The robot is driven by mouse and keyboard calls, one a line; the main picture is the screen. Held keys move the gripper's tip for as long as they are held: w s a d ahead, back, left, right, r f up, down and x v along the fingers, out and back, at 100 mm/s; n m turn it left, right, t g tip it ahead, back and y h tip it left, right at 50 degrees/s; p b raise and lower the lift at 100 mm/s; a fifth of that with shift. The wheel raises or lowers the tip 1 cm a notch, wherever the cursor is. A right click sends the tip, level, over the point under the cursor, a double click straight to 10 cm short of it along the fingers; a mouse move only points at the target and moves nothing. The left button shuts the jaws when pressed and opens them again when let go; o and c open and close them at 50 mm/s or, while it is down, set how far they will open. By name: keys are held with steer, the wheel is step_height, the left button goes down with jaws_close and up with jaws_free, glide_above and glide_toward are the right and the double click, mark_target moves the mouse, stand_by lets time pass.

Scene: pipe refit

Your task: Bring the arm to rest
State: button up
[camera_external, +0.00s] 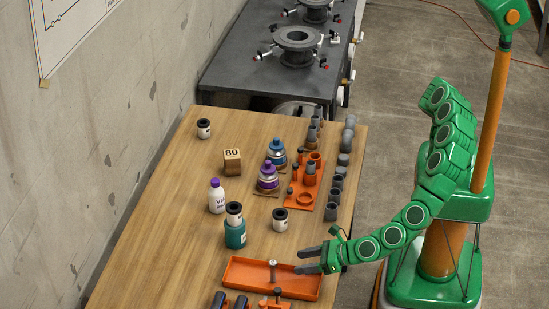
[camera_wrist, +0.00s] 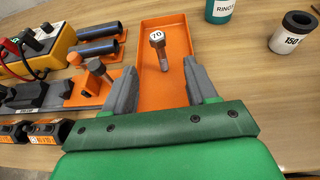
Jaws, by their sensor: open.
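My gripper (camera_external: 312,260) is at the right side of the orange tray (camera_external: 245,272), low over its edge, with its two grey fingers spread apart and nothing between them. In the wrist view my gripper (camera_wrist: 155,85) shows its open fingers on either side of the near part of the tray (camera_wrist: 178,27). A bolt with a head marked 70 (camera_wrist: 158,42) is in the tray beyond the fingertips. The same bolt (camera_external: 273,270) shows near the tray's middle in the external view. My green arm reaches in from the right.
A teal bottle (camera_external: 235,230), a white bottle (camera_external: 216,197) and a dark-capped jar (camera_external: 280,220) stand behind the tray. An orange fitting rack (camera_external: 305,190) and a block marked 80 (camera_external: 232,162) are farther back. A yellow meter (camera_wrist: 38,48) is left in the wrist view.

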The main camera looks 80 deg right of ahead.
steer(key=w+d+r+m+g+h, duration=0.1)
steer(key=w+d+r+m+h, duration=0.35)
steer(key=d, duration=0.75)
steer(key=w+d+r+m+g+h, duration=0.1)
steer(key=w+d+r+m+h, duration=0.1)
steer(key=w+d+r+m, duration=0.6)
steer(key=d+r+m+g+h, duration=0.1)
steer(key=d+r+m+g, duration=0.2)
steer(key=d, duration=1)
steer(key=d+r+m+g+h, duration=0.15)
steer(key=d+m, duration=0.35)
steer(key=d, duration=0.8)
steer(key=s+d+m+g+y, duration=0.3)
steer(key=s+d+m+g, duration=0.2)
steer(key=s+d+m, duration=0.8)
steer(key=s+r+m+g+y, duration=0.1)
steer(key=s+g+y, duration=0.1)
steer(key=s, duration=0.9)
steer(key=s+d+r+m+g+y, duration=0.1)
steer(key=s+r+m+y, duration=0.1)
steer(key=s, duration=1)
steer(key=shift+s+d+r+g+y, duration=0.25)
steer(key=shift+g+y, duration=0.1)
steer(key=shift+y, duration=0.15)
